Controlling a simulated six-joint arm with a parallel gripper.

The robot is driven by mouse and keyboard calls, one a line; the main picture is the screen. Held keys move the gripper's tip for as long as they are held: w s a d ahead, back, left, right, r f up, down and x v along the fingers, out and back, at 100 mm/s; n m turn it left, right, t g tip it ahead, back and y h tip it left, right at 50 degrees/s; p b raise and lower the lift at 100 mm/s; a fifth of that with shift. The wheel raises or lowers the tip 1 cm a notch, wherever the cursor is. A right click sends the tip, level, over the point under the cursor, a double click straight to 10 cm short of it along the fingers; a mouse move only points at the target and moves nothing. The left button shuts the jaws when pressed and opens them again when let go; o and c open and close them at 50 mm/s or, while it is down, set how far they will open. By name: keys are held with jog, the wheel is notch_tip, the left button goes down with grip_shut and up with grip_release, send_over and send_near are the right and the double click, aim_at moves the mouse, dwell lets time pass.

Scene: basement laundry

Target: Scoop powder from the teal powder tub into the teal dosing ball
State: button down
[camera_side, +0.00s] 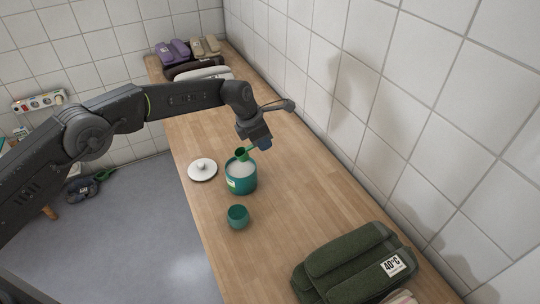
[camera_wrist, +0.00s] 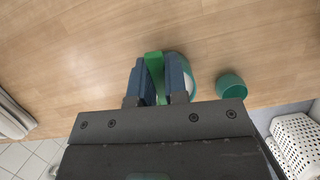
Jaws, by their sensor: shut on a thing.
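The teal powder tub (camera_side: 241,184) stands open on the wooden counter with white powder inside. My gripper (camera_side: 262,144) is above and just right of the tub, shut on a green scoop (camera_side: 242,153). The scoop's end is at the tub's mouth; I cannot tell whether it touches the powder or holds any. In the wrist view the scoop (camera_wrist: 154,64) shows between my blue fingers, with the tub (camera_wrist: 176,56) partly hidden behind them. The teal dosing ball (camera_side: 238,217), an open round cup, stands upright in front of the tub. It also shows in the wrist view (camera_wrist: 231,86).
A white lid with a knob (camera_side: 202,170) lies left of the tub. Folded dark green towels (camera_side: 355,262) lie at the near right, and more folded towels (camera_side: 190,57) at the far end. The tiled wall (camera_side: 335,105) bounds the counter's right side. A white basket (camera_wrist: 297,140) stands below the counter.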

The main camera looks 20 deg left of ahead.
jog(key=shift+w+a+n, duration=0.15)
jog(key=shift+a+n, duration=0.05)
jog(key=shift+n, duration=0.1)
jog(key=shift+s+a+f+t+h, duration=0.2)
jog(key=shift+f+t+h, duration=0.05)
jog(key=shift+t+h, duration=0.25)
jog(key=shift+s+a+f+t+h, duration=0.2)
jog(key=shift+f+t+h, duration=0.05)
jog(key=shift+t+h, duration=0.25)
jog(key=shift+f, duration=2.25)
jog(key=shift+r, duration=3)
jog(key=shift+r, duration=0.1)
